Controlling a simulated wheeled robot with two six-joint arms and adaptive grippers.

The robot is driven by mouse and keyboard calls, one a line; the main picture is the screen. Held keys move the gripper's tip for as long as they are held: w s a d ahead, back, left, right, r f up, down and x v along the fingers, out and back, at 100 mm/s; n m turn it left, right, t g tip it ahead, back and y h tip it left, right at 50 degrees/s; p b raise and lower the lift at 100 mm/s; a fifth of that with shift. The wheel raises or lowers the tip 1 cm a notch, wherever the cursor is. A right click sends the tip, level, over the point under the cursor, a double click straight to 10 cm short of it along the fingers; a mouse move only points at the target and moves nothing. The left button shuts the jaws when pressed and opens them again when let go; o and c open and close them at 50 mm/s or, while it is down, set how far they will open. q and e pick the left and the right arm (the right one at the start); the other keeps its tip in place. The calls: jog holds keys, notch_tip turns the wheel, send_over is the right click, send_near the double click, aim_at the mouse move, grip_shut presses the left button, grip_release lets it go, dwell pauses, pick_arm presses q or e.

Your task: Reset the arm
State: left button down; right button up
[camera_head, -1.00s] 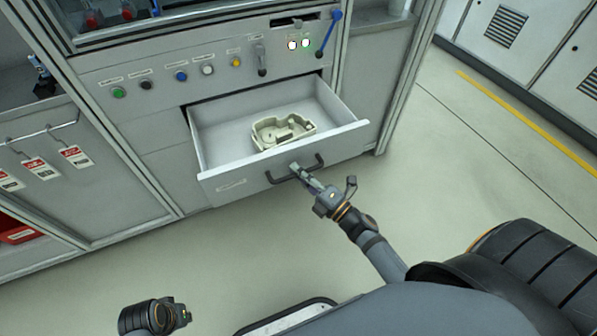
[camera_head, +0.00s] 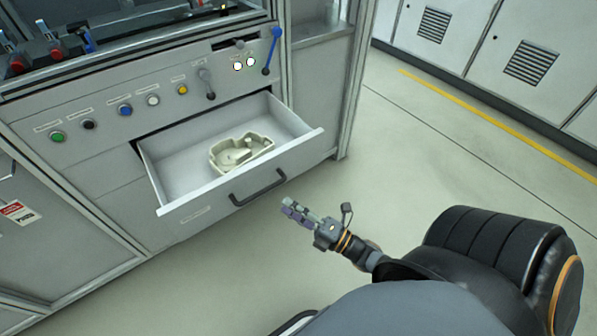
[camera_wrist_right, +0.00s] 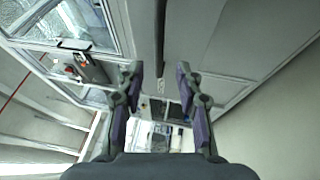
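My right gripper (camera_head: 290,212) is in front of the open drawer (camera_head: 190,208), apart from its dark handle (camera_head: 258,188). In the right wrist view the two fingers of my right gripper (camera_wrist_right: 158,82) stand apart with nothing held between them. A dark bar (camera_wrist_right: 160,35) that looks like the handle lies beyond the fingertips there. My left gripper is not in view.
The drawer sticks out from the grey cabinet and holds a pale moulded part (camera_head: 240,152). Buttons, including a green one (camera_head: 57,137), and a blue lever (camera_head: 272,50) are on the panel above. Open floor (camera_head: 400,160) lies to the right.

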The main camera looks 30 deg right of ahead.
jog(key=v, duration=0.2)
jog(key=shift+s+d, duration=0.15)
jog(key=shift+s, duration=0.15)
